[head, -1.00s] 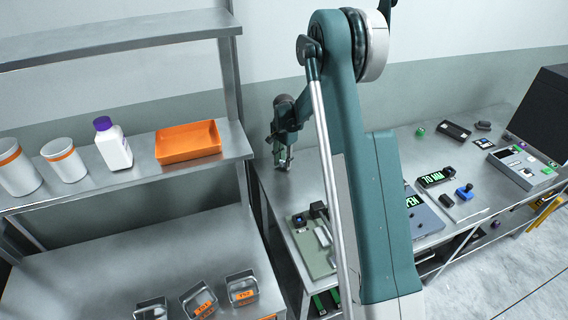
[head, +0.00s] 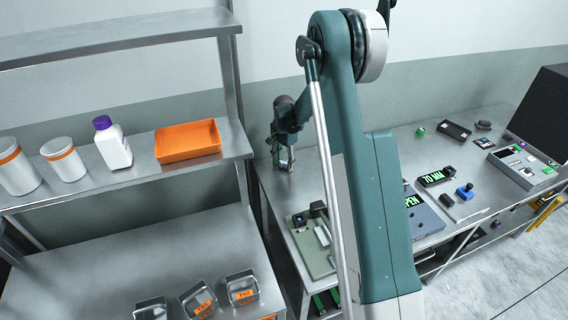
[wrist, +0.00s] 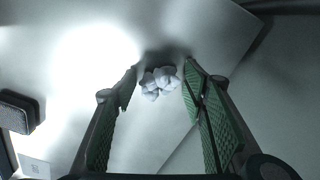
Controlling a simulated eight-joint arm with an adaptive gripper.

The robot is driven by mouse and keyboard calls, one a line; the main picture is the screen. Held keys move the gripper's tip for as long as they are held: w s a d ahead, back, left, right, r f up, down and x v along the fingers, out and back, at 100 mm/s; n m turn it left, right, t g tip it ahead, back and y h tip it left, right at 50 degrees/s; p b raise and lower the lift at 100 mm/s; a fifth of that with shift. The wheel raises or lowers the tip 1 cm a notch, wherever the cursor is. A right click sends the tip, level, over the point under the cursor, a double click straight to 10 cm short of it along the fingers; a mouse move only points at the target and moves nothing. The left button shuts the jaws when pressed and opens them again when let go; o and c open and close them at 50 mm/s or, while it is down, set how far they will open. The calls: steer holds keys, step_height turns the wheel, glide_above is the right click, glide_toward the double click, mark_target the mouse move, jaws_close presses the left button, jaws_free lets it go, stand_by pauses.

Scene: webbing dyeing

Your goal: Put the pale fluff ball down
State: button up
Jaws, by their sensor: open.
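The pale fluff ball (wrist: 158,83) is a small, lumpy, whitish clump. In the wrist view it lies between the fingertips of my gripper (wrist: 161,67), with a visible gap on each side. The green-padded fingers are spread open and do not appear to grip it. It seems to rest on the grey metal bench, though its contact underneath is hard to see. In the head view my gripper (head: 284,160) points down, low over the back left end of the bench (head: 385,160). I cannot make out the ball clearly there.
A green board with small parts (head: 315,258) lies nearer on the bench. To the left, a shelf holds an orange tray (head: 188,144) and a purple-capped bottle (head: 113,148). A dark block (wrist: 18,111) is at the wrist view's left edge.

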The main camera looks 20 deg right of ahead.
mark_target(284, 162)
steer(key=shift+r, duration=0.2)
step_height(284, 162, up, 12)
stand_by(0.6)
stand_by(0.6)
